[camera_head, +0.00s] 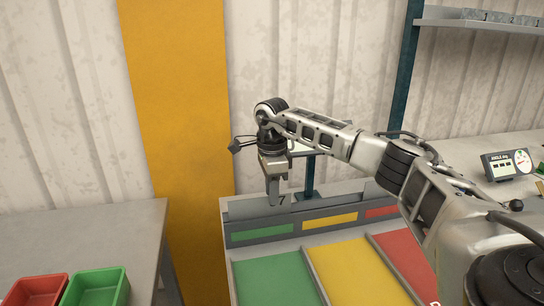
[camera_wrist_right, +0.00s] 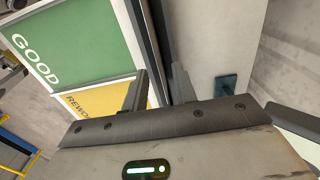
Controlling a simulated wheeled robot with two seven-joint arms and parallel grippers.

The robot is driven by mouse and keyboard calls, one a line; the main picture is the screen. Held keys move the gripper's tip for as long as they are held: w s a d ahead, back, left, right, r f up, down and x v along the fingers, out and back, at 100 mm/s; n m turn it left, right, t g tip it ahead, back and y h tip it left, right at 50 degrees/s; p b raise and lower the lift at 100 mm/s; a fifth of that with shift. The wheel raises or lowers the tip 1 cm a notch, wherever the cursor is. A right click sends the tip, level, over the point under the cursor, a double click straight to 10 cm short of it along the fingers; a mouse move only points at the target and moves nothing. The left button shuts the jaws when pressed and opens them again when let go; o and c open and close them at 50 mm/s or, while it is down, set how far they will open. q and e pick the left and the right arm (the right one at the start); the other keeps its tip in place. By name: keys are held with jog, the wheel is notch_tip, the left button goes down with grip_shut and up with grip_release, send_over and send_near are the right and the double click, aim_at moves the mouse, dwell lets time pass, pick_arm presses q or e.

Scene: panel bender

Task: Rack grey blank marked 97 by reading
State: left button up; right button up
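My right gripper (camera_head: 276,192) points down over the back edge of the sorting stand, near the green section. In the right wrist view its two fingers (camera_wrist_right: 160,92) stand apart, with no blank seen between them. The stand has a green bay (camera_head: 275,280), a yellow bay (camera_head: 355,272) and a red bay (camera_head: 407,262). In the right wrist view the green panel (camera_wrist_right: 75,40) reads GOOD and the yellow panel (camera_wrist_right: 85,100) is partly hidden by a finger. I cannot make out a grey blank marked 97. My left gripper is out of view.
A grey table (camera_head: 90,240) at left holds a red bin (camera_head: 38,289) and a green bin (camera_head: 97,287). A gauge box marked ANGLE (camera_head: 507,165) sits on the right bench. A teal post (camera_head: 310,176) stands behind the stand. A shelf (camera_head: 480,23) hangs upper right.

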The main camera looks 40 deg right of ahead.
notch_tip(320, 180, up, 13)
jog(key=shift+r+b, duration=0.2)
jog(key=shift+b, duration=0.1)
jog(key=shift+f, duration=0.1)
dwell(0.4)
